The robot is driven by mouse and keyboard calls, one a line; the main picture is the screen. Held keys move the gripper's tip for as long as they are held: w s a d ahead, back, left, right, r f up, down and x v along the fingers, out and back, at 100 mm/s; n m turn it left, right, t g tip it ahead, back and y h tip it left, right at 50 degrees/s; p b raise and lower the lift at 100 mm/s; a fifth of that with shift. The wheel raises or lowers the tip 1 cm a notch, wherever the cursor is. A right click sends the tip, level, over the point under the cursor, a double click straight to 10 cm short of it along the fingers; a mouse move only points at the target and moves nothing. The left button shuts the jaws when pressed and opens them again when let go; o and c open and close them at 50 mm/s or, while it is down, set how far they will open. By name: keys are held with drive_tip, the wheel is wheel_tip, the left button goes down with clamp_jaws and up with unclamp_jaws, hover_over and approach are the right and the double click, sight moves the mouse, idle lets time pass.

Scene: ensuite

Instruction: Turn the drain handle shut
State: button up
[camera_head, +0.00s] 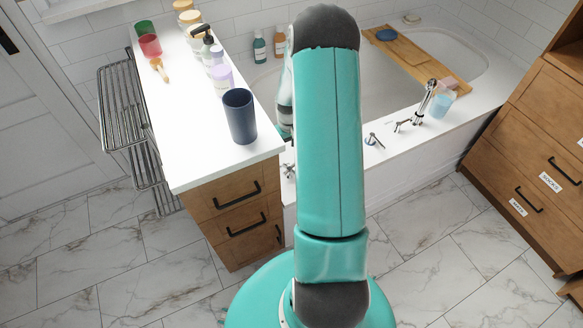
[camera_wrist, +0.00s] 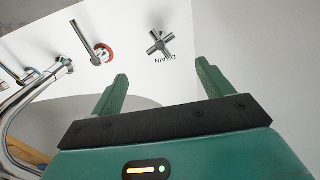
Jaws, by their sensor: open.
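The drain handle (camera_wrist: 159,42) is a small metal cross-shaped knob on the white tub deck in the wrist view. The word DRAIN is printed beside it, upside down in this view. It also shows in the head view (camera_head: 289,171), at the near end of the deck, left of my arm. My gripper (camera_wrist: 162,72) is open, with its two green fingers apart and nothing between them. In the wrist picture the handle appears just beyond the gap between the fingertips, not between them. My gripper is mostly hidden behind my arm in the head view.
The vanity counter (camera_head: 185,150), holding a dark blue cup (camera_head: 240,116) and bottles, is left of my arm. A wooden cabinet (camera_head: 530,150) stands at right.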

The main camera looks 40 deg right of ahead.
sight(289, 168)
wheel_tip(289, 168, down, 13)
drive_tip(key=shift+r, duration=0.1)
drive_tip(key=shift+c, duration=0.5)
drive_tip(key=c, duration=0.9)
drive_tip(key=m, duration=0.3)
drive_tip(key=c, duration=0.5)
drive_tip(key=shift+o, duration=0.2)
drive_tip(key=o, duration=1.5)
drive_tip(key=shift+c, duration=0.2)
